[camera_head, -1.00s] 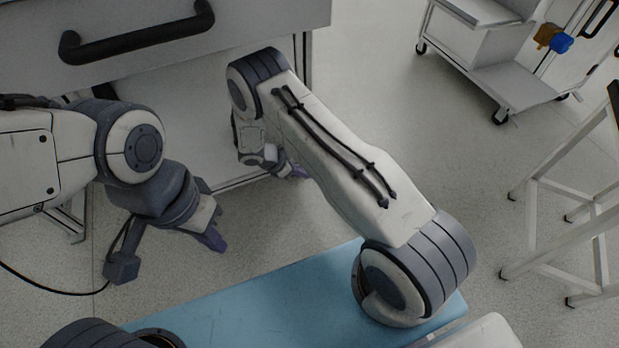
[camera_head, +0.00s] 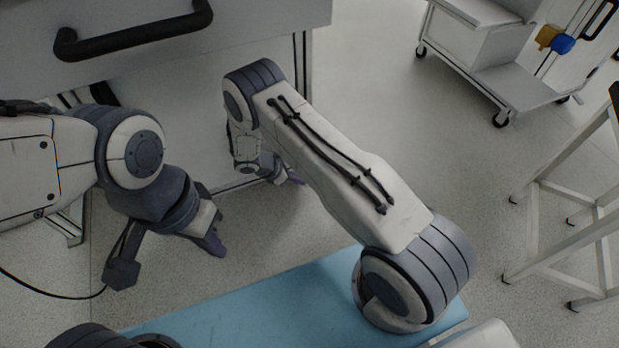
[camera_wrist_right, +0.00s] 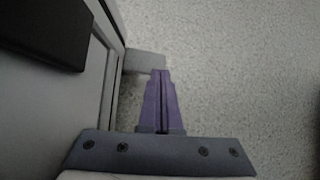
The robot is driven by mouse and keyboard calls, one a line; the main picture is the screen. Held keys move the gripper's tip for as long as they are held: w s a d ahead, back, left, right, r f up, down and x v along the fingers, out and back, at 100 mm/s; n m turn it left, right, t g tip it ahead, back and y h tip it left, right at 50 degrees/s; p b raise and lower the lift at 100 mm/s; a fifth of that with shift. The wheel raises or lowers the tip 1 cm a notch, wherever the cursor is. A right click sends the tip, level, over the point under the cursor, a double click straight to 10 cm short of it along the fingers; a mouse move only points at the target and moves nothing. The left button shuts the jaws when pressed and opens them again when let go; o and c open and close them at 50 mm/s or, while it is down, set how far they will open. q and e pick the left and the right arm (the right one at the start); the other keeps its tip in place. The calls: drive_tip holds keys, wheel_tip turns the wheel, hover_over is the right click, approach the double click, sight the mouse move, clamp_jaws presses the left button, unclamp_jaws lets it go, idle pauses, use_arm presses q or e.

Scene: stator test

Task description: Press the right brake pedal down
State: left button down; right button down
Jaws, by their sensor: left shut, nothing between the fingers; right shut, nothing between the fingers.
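In the right wrist view a small flat grey piece (camera_wrist_right: 145,62) juts out from the lower side of the grey cabinet; it looks like the brake pedal. My right gripper (camera_wrist_right: 160,73) has its purple fingers shut and empty, with the tips right at this piece's edge; I cannot tell whether they touch. In the head view my right gripper (camera_head: 297,181) is low beside the cabinet, mostly hidden behind my own arm, and the pedal cannot be made out there. My left gripper (camera_head: 217,243) is shut and empty, pointing down over the floor in front of the cabinet.
The grey cabinet (camera_head: 270,25) with a black handle (camera_head: 135,32) stands at the upper left. A wheeled cart (camera_head: 505,65) stands at the upper right, and a white-legged frame (camera_head: 560,200) at the right edge. The floor between them is clear.

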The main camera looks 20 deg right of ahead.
drive_tip(key=shift+a+r, duration=0.25)
drive_tip(key=shift+a, duration=0.6)
drive_tip(key=shift+r, duration=0.1)
drive_tip(key=p+v, duration=0.4)
drive_tip(key=v, duration=0.3)
drive_tip(key=shift+p, duration=0.3)
drive_tip(key=shift+a+r, duration=0.1)
drive_tip(key=shift+a, duration=0.05)
